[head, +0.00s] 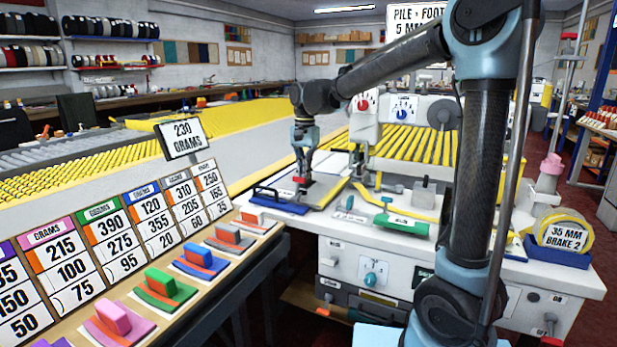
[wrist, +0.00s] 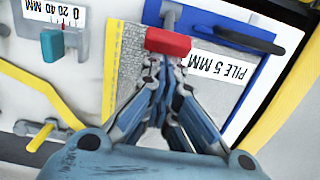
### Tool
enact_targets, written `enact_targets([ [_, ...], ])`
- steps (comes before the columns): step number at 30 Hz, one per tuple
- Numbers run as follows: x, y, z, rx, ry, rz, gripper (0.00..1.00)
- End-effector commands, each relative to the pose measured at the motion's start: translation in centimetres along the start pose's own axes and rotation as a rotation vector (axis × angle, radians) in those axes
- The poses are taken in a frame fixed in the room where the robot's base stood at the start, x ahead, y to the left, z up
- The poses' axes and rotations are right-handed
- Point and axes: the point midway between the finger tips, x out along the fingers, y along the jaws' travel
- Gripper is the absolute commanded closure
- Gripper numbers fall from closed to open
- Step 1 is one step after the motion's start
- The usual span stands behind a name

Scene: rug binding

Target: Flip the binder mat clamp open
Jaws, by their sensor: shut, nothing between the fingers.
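The mat clamp looks to be the red-ended piece (wrist: 168,42) at the top of the wrist view, on a grey post. It lies over the edge of a grey mat (wrist: 135,75) with yellow binding, beside a blue tray. My gripper (wrist: 163,66) is shut and empty, its fingertips right at the near side of the red end; I cannot tell if they touch. In the head view my gripper (head: 304,176) points down over the mat (head: 322,190) on the white bench, and a little of the red end (head: 298,180) shows beside it. The clamp appears down.
A blue tray (head: 278,205) with a dark handle and a "PILE 5 MM" label (wrist: 215,68) lies beside the mat. A teal slider knob (wrist: 52,45) and a yellow-ended lever (wrist: 40,137) stand nearby. The white binder machine (head: 400,118) rises behind. A green block (head: 401,224) lies nearer.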

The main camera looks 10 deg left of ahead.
Motion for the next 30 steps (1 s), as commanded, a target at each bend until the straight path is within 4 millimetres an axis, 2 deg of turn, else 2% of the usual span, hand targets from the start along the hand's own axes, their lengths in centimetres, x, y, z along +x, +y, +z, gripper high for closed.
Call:
enact_targets([
  [3, -0.6, 0.0, 1.3, -0.008, 0.108, 0.001, 1.0],
  [18, -1.8, -0.1, 4.5, -0.007, 0.487, -0.001, 1.0],
  [30, -1.9, -0.1, 5.5, -0.002, 0.482, 0.0, 1.0],
])
